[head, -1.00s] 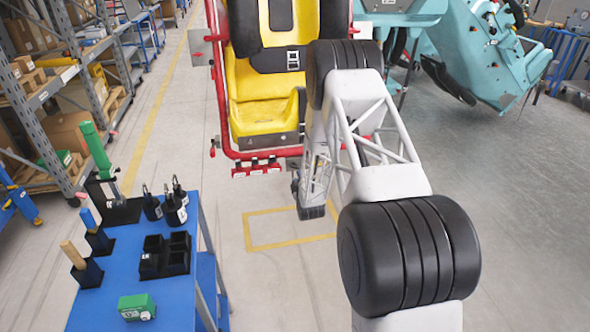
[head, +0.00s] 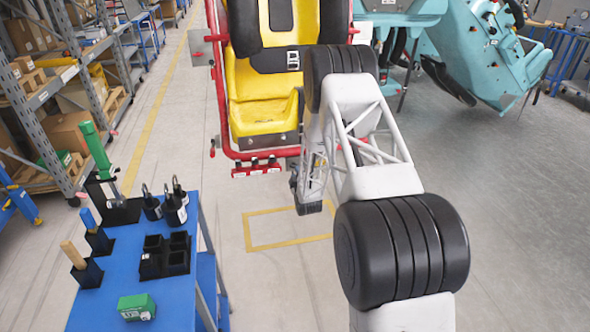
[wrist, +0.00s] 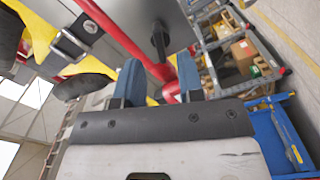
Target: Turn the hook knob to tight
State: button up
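My gripper (wrist: 160,64) shows in the wrist view with its two blue fingers well apart and nothing held between them. A dark rod with a wider collar (wrist: 158,40) stands out from a grey panel (wrist: 180,14), just beyond the fingertips; I cannot tell whether it is the hook knob. A red tube (wrist: 115,38) of the train car's frame runs close past the fingertips. In the head view the yellow-seated car (head: 262,105) stands ahead in its red frame (head: 222,100). My arm hides part of it, and my fingers cannot be made out there. No tight marking is readable.
A blue bench (head: 120,270) at the left carries padlocks (head: 174,207), a black tray (head: 165,255), a green box (head: 137,307) and upright tools. Shelving (head: 60,85) lines the left. A teal machine (head: 490,55) stands at the right. The floor between is clear.

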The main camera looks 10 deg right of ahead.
jog(key=shift+w, duration=2.25)
jog(key=c, duration=0.6)
jog(key=shift+c, duration=0.2)
